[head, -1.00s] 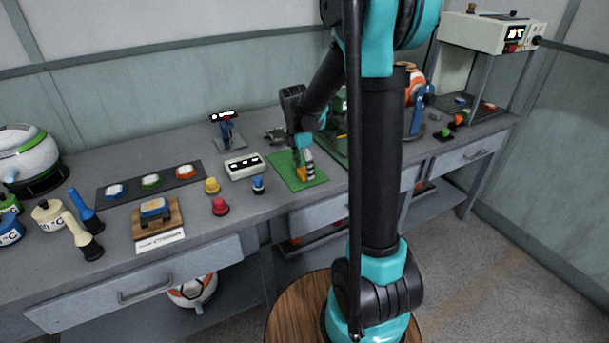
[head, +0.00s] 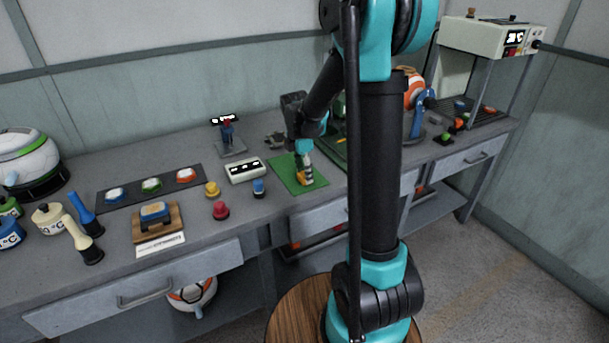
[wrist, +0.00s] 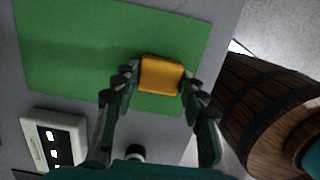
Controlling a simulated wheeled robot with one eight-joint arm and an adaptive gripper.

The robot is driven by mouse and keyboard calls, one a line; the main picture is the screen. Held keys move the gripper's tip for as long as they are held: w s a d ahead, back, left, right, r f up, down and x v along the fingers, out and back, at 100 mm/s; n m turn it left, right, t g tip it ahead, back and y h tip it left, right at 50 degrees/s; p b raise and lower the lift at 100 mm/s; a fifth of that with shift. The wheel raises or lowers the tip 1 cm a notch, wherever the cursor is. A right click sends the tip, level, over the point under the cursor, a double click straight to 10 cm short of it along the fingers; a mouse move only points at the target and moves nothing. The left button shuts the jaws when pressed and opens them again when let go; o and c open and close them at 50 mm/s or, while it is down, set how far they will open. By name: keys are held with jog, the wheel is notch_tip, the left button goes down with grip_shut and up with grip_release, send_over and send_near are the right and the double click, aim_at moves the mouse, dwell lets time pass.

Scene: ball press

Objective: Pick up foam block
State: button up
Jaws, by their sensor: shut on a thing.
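The foam block (wrist: 161,74) is a yellow-orange block with rounded edges. In the wrist view it lies between the tips of my gripper (wrist: 159,84), whose fingers are shut on its two sides. In the head view my gripper (head: 304,174) points down over the green mat (head: 287,170), and the block (head: 301,178) shows small and partly hidden by the fingers. The block is at or just above the mat; I cannot tell whether it touches. The mat also fills the upper left of the wrist view (wrist: 70,50).
A white display box (head: 245,170) stands left of the mat. A blue knob (head: 258,187), a red button (head: 220,210) and a yellow button (head: 212,188) are near it. A dark strip with round buttons (head: 130,197) lies further left. The mat's left part is bare.

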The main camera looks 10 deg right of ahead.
notch_tip(320, 180, up, 20)
dwell(0.5)
jog(key=o, duration=0.3)
jog(key=c, duration=0.4)
